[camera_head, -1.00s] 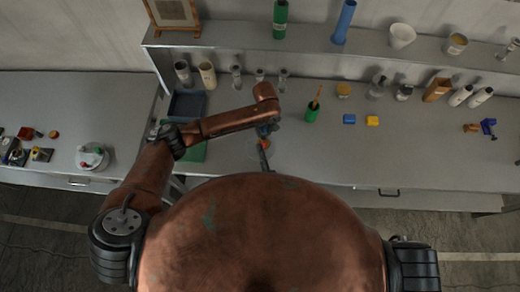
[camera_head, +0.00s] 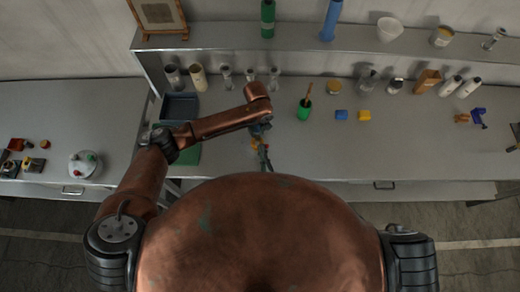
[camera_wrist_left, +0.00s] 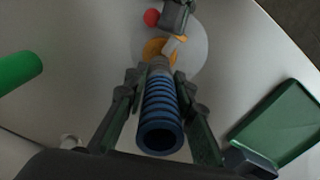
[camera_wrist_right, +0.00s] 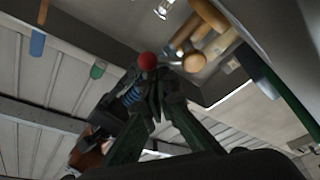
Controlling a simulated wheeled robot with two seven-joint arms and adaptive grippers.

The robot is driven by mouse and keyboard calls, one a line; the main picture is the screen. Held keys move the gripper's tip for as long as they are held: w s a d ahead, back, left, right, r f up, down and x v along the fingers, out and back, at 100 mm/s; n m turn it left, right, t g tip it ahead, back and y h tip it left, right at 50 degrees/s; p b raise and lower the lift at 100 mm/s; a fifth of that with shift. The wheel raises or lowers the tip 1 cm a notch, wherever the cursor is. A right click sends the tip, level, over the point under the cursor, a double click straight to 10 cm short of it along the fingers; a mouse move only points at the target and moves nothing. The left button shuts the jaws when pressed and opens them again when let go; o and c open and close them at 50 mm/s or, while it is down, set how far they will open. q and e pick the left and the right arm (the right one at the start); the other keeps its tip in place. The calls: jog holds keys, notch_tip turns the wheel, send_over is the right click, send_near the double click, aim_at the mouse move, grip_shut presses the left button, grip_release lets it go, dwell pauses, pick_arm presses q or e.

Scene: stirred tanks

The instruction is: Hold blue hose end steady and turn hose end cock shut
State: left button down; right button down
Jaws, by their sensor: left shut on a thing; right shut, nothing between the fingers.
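A blue ribbed hose end (camera_wrist_left: 160,118) lies between the fingers of my left gripper (camera_wrist_left: 158,82), which is shut on it. At its far end are a grey collar, an orange part (camera_wrist_left: 157,47) and a small pale lever (camera_wrist_left: 172,45). A red ball (camera_wrist_left: 151,17) shows beyond, and also in the right wrist view (camera_wrist_right: 147,61). My right gripper (camera_wrist_right: 160,85) is shut and empty, its tips close by the red ball; I cannot tell if they touch it. In the head view, my left gripper (camera_head: 261,127) hides most of the hose, and my right gripper (camera_head: 264,155) is just in front.
Blue (camera_head: 341,115) and yellow (camera_head: 364,116) blocks lie to the right. Glassware and bottles line the bench's back under a shelf (camera_head: 290,45).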

jog(key=m, duration=0.1)
jog(key=m+h, duration=0.1)
jog(key=m, duration=0.1)
jog(key=d+f+m+t, duration=0.1)
jog(key=shift+m+h, duration=0.3)
jog(key=v, duration=0.7)
jog(key=shift+s, duration=0.25)
jog(key=c, duration=2.7)
grip_release()
